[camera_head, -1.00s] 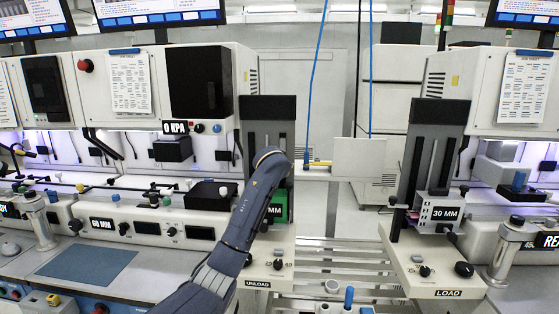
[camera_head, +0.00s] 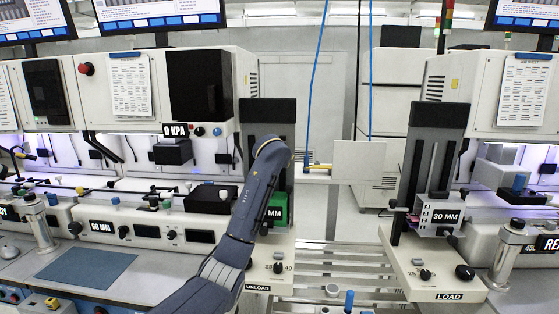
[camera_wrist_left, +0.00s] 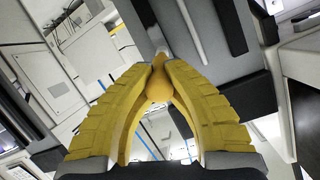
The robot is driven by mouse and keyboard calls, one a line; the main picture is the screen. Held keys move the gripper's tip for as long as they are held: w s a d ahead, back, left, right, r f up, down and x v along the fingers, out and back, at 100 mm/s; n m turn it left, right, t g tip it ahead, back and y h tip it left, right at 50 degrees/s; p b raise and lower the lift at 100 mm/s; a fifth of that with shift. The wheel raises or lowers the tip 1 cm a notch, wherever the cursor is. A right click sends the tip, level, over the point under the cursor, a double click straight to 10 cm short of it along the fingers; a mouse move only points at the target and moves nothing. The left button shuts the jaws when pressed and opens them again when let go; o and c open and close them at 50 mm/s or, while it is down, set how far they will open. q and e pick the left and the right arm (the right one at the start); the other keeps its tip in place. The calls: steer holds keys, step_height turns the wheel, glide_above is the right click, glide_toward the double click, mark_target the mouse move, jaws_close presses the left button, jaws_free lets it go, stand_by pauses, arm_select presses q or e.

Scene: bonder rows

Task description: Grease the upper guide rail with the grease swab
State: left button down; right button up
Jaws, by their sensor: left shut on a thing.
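In the left wrist view, my left gripper (camera_wrist_left: 158,68) has its yellow ribbed fingers shut on the orange-yellow handle of the grease swab (camera_wrist_left: 157,90). A pale, brush-like piece beyond the fingertips (camera_wrist_left: 149,22) looks like the swab's head. It lies in front of or near a dark panel (camera_wrist_left: 245,85) with long dark bars; I cannot tell if it touches. In the head view, my left arm reaches the dark unload tower (camera_head: 268,112) and hides the gripper and swab. I cannot tell which part is the upper guide rail. My right gripper is not in view.
The load tower (camera_head: 440,114) with a 30 MM unit (camera_head: 440,217) stands at the right. Metal bars run low between the towers. A blue-topped item (camera_head: 349,299) stands at the front. Blue hoses hang in the middle.

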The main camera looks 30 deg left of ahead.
arm_select(q)
steer(key=shift+w+r, duration=0.1)
steer(key=shift+r, duration=3.8)
steer(key=s+d, duration=0.2)
steer(key=s, duration=0.3)
steer(key=shift+s+d, duration=0.2)
steer(key=shift+d, duration=0.15)
steer(key=shift+s, duration=0.1)
steer(key=shift+s+d, duration=0.35)
steer(key=shift+s, duration=0.3)
steer(key=shift+s+d, duration=0.3)
steer(key=shift+s, duration=0.3)
